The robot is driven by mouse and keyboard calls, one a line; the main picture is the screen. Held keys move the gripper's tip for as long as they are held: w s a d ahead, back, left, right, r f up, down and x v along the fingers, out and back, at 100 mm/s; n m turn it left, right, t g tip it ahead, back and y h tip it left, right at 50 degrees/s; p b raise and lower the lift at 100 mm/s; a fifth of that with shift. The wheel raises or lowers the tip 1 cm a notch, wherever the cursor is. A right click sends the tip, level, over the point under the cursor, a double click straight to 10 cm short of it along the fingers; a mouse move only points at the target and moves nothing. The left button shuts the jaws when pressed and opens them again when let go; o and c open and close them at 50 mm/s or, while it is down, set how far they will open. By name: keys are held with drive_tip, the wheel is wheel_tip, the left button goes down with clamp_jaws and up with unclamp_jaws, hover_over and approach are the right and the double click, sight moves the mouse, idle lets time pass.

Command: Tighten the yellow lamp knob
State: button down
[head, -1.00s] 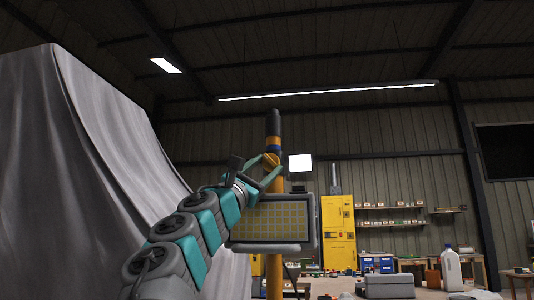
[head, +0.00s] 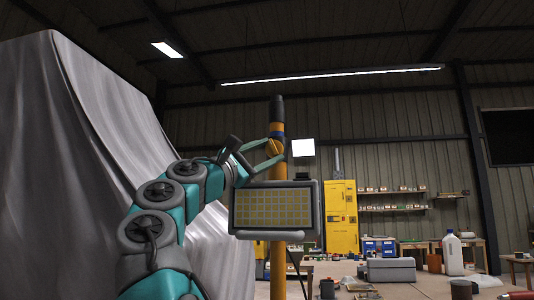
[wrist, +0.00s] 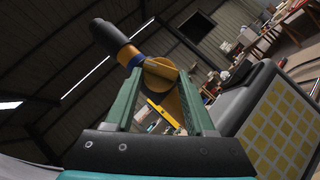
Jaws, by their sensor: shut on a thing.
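The yellow lamp knob (head: 273,147) is on the upright lamp post (head: 278,170), just below the dark and blue bands near its top. My gripper (head: 270,155) reaches it from the left and is shut on the knob. In the wrist view the round knob (wrist: 160,72) sits between the tips of my two green fingers (wrist: 158,82). The lamp panel (head: 274,208), a grey frame with a grid of yellow cells, is on the post below the knob. It also shows at the right of the wrist view (wrist: 283,125).
A large grey draped sheet (head: 60,150) fills the left side near my arm. Behind stand a yellow cabinet (head: 341,215), shelves of small items (head: 395,208) and workbenches. A white jug (head: 452,254) and a grey case (head: 388,270) are at the lower right.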

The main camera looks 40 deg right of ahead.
idle(0.6)
drive_tip(key=shift+c, duration=1.4)
unclamp_jaws()
drive_tip(key=b+v, duration=0.1)
drive_tip(key=v, duration=0.7)
drive_tip(key=shift+w+r, duration=0.1)
drive_tip(key=shift+r, duration=0.05)
